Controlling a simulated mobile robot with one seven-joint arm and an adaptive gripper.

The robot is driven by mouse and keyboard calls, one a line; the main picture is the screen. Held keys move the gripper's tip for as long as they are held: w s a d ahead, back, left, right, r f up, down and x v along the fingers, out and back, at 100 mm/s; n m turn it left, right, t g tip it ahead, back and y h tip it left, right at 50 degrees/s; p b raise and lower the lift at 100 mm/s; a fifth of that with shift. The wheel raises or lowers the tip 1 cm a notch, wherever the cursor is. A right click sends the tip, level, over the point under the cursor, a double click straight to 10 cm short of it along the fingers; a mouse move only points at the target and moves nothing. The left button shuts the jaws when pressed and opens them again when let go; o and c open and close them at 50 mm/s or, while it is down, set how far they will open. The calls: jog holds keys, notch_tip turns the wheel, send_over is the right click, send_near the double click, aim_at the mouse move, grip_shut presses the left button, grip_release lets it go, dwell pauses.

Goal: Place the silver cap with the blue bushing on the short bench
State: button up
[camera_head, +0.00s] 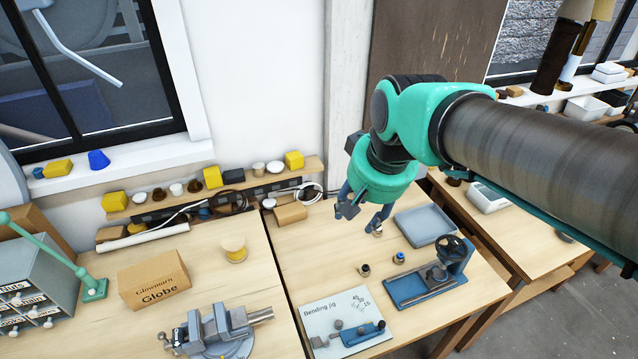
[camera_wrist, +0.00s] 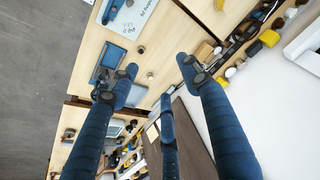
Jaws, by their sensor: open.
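My gripper (camera_head: 362,214) is open and empty above the back of the middle bench, apart from both parts. I cannot tell which bench is the short one.
A blue hand press (camera_head: 430,283), a grey-blue tray (camera_head: 425,225) and a bending jig plate (camera_head: 343,325) stand on the middle bench. A vise (camera_head: 220,330), a Globe box (camera_head: 153,278) and a spool (camera_head: 234,249) are on the left bench. Another bench (camera_head: 525,240) is at right.

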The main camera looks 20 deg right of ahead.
jog(key=s+a+n+t, duration=0.1)
jog(key=s+a, duration=0.3)
jog(key=s, duration=0.4)
jog(key=shift+s+r+n+t, duration=0.2)
jog(key=shift+n+t, duration=0.1)
jog(key=shift+n, duration=0.5)
jog(key=shift+f, duration=0.1)
notch_tip(320, 180, down, 14)
jog(key=b, duration=1.4)
